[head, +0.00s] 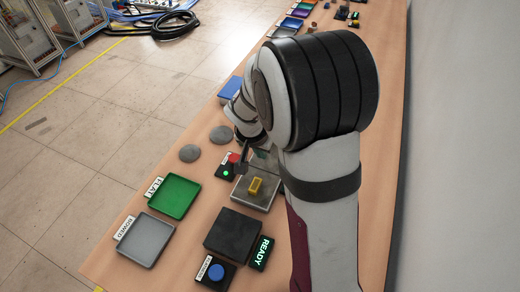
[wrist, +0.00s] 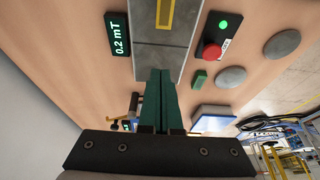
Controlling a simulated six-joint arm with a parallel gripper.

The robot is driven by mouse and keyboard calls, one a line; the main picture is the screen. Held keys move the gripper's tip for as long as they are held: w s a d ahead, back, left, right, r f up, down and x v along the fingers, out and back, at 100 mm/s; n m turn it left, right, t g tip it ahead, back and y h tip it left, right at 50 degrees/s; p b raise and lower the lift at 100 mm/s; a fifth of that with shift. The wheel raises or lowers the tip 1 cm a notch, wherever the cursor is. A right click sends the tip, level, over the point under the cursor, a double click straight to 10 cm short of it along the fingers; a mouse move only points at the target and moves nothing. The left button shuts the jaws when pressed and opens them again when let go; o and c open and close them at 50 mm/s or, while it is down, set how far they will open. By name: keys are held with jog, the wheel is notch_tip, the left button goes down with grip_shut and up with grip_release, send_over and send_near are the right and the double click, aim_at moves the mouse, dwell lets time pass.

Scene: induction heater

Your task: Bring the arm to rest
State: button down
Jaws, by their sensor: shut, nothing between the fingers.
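My gripper (wrist: 160,75) shows in the wrist view with its two dark green fingers together and nothing between them. It is over the grey metal plate, near one end of it. In the head view my arm comes up from the lower right, and its thick black-banded joint hides much of the gripper. A yellow block (head: 256,185) lies on the grey plate (head: 242,195), apart from the fingers. Part of it also shows at the top of the wrist view (wrist: 165,14).
Close by stand a red button (head: 235,158) and two grey discs (head: 189,153) (head: 221,133). A green tray (head: 167,196), a grey tray (head: 145,240), a black block (head: 232,233), a READY display (head: 261,253) and a blue button (head: 215,272) occupy the near bench. A wall runs along the right.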

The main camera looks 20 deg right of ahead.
jog(key=s+a+r+n+g+y, duration=0.1)
jog(key=s+a+r, duration=0.2)
jog(key=s, duration=0.6)
jog(key=s+a+r+n+g+y, duration=0.1)
jog(key=s+a+r, duration=0.3)
jog(key=s, duration=0.4)
jog(key=s+a+r+n+y, duration=0.1)
jog(key=s+a+r+y, duration=0.1)
jog(key=s, duration=0.7)
jog(key=shift+s+a+r+g, duration=0.35)
jog(key=shift+a+r, duration=0.3)
jog(key=shift+a, duration=0.55)
